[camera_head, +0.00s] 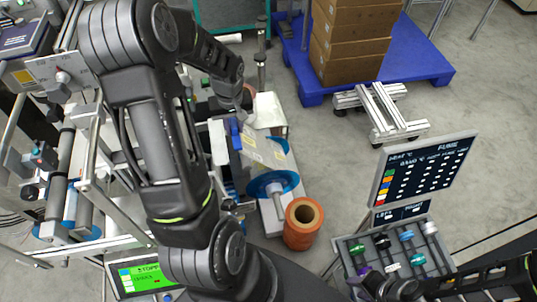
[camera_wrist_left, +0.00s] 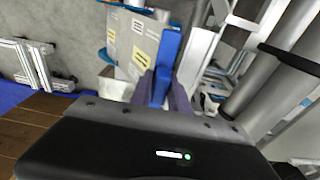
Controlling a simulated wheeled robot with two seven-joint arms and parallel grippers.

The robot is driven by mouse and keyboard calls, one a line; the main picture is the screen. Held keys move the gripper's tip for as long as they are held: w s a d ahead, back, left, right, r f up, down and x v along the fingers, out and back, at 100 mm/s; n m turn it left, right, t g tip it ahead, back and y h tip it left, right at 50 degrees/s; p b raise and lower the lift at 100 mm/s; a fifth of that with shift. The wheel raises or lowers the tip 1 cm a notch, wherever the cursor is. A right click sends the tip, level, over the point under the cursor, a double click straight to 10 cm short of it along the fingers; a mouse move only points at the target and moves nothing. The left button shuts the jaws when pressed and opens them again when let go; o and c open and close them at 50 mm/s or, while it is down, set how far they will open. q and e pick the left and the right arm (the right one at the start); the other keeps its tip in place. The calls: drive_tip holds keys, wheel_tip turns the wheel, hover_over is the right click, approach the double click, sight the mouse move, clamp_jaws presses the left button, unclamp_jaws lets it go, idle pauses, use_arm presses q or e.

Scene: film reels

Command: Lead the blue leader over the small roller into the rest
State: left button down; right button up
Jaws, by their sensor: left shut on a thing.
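The blue leader (camera_head: 236,134) is a narrow blue strip at the end of a grey film web (camera_head: 262,155) with pale yellow labels. The web comes off a reel with a blue flange (camera_head: 272,184). My left gripper (camera_head: 240,112) is shut on the blue leader. In the left wrist view the leader (camera_wrist_left: 167,62) stands between the purple fingertips (camera_wrist_left: 164,92), with the labelled web (camera_wrist_left: 138,42) beside it. Grey rollers (camera_wrist_left: 290,50) lie to the right there; I cannot tell which is the small roller. The rest is not clearly seen. My right gripper (camera_head: 382,284) is at the bottom, its jaws unclear.
An orange-brown roll (camera_head: 303,222) stands on the floor near the reel. A tilted screen (camera_head: 425,170) and a tray of coloured spools (camera_head: 397,247) are at right. Boxes (camera_head: 352,40) sit on a blue pallet (camera_head: 425,68). The machine frame with rollers (camera_head: 57,155) fills the left.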

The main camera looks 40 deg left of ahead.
use_arm(q)
drive_tip(key=s+a+r+p, duration=0.3)
drive_tip(key=s+r+p, duration=0.1)
drive_tip(key=r, duration=0.1)
drive_tip(key=shift+s+a+r, duration=0.15)
drive_tip(key=shift+a+r, duration=0.05)
drive_tip(key=shift+r, duration=0.1)
idle(0.9)
